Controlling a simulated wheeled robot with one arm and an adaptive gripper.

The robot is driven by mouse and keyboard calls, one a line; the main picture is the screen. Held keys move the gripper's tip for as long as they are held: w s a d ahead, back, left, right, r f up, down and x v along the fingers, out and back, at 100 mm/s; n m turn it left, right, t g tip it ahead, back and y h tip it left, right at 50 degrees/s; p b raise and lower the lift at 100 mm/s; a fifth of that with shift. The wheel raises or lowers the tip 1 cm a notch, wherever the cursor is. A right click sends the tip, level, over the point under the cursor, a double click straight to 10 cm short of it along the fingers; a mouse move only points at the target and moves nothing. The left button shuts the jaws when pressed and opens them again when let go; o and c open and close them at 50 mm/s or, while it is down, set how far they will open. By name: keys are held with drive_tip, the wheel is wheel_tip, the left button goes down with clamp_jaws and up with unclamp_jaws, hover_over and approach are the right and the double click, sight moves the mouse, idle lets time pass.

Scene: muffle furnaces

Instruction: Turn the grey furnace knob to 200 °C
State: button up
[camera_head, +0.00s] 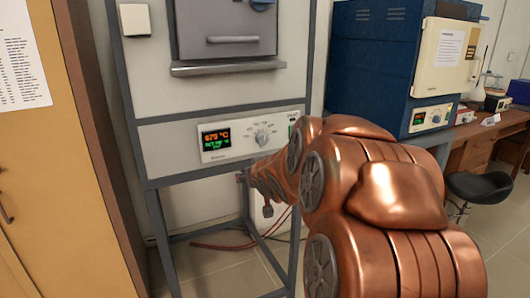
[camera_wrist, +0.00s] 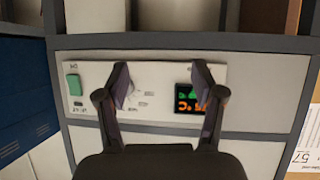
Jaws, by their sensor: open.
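The grey furnace knob (camera_head: 262,137) sits on a white control panel (camera_head: 225,153), with temperature marks around it. A display (camera_head: 216,139) left of the knob shows an orange line that looks like 675 °C above green text too small to read surely. My gripper (camera_head: 243,178) is below the panel in the head view, apart from the knob. In the wrist view, the panel appears upside down, and my gripper (camera_wrist: 161,82) is open with nothing between its fingers. The left finger partly covers the knob area; the right finger overlaps the display (camera_wrist: 187,101).
The grey furnace (camera_head: 225,30) with a handled door stands above the panel in a metal frame (camera_head: 135,125). A green switch (camera_wrist: 74,85) is at the panel's end. A wooden cabinet (camera_head: 45,150) stands left; a blue furnace (camera_head: 375,70) and a stool (camera_head: 480,187) are right.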

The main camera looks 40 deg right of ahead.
sight(264, 140)
drive_tip(key=d+r+t+b, duration=0.4)
drive_tip(key=d+t, duration=0.2)
drive_tip(key=d, duration=0.4)
drive_tip(key=shift+p+x, duration=0.3)
drive_tip(key=shift+x, duration=3.55)
drive_tip(key=shift+d+r, duration=0.1)
drive_tip(key=shift+r, duration=0.05)
drive_tip(key=c, duration=1.1)
